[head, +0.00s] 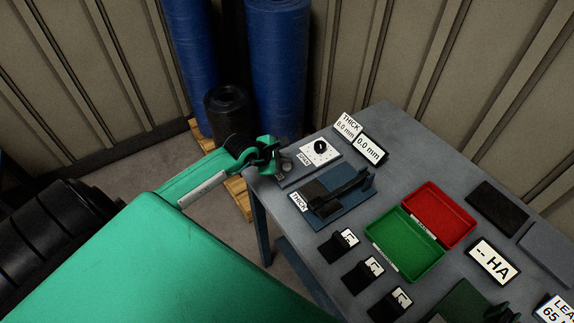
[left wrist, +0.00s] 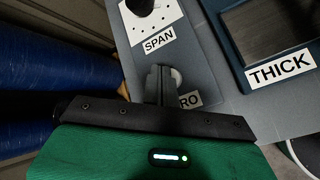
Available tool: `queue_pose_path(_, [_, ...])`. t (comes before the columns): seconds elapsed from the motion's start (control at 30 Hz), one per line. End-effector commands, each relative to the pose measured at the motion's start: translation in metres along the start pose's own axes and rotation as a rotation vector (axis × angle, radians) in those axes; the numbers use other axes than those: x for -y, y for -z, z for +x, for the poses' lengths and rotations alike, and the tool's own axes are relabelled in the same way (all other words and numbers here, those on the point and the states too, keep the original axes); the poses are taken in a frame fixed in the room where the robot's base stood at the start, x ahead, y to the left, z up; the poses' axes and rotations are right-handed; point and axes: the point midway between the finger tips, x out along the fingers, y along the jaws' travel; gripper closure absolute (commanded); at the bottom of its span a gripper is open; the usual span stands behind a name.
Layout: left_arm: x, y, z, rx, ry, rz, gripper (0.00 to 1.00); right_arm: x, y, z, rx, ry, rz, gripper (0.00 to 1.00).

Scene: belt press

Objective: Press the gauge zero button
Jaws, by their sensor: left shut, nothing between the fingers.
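My left gripper (head: 272,162) is shut and empty at the near left corner of the table, over the end of the gauge panel. In the left wrist view its closed fingertips (left wrist: 160,80) are right beside a pale round button (left wrist: 177,77) and cover part of it. A label ending in "RO" (left wrist: 188,101) is partly hidden by the gripper. I cannot tell whether the fingers touch the button. The SPAN dial (head: 320,147) with a black knob is just beyond, and its SPAN label (left wrist: 158,40) is clear in the wrist view. A display (head: 369,149) reads 0.0 mm.
A THICK gauge fixture (head: 345,190) stands right of the panel. Green (head: 425,262) and red (head: 452,207) trays and several black samples with tags lie further right. Blue rolls (head: 280,60) stand behind the table. A large green surface (head: 150,260) fills the lower left.

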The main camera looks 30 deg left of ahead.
Motion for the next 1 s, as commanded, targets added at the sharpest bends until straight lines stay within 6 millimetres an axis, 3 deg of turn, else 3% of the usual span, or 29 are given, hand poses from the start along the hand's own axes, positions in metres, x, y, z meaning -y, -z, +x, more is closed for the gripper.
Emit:
queue_pose_path(0.6, [-0.026,-0.026,-0.035,0.001,-0.001,0.000,1.00,-0.001,0.003,-0.029,0.000,0.000,0.000,0.64])
queue_pose_path(1.0, [-0.025,-0.025,-0.035,0.000,0.000,0.000,1.00,-0.002,0.002,-0.028,0.000,-0.002,0.000,0.64])
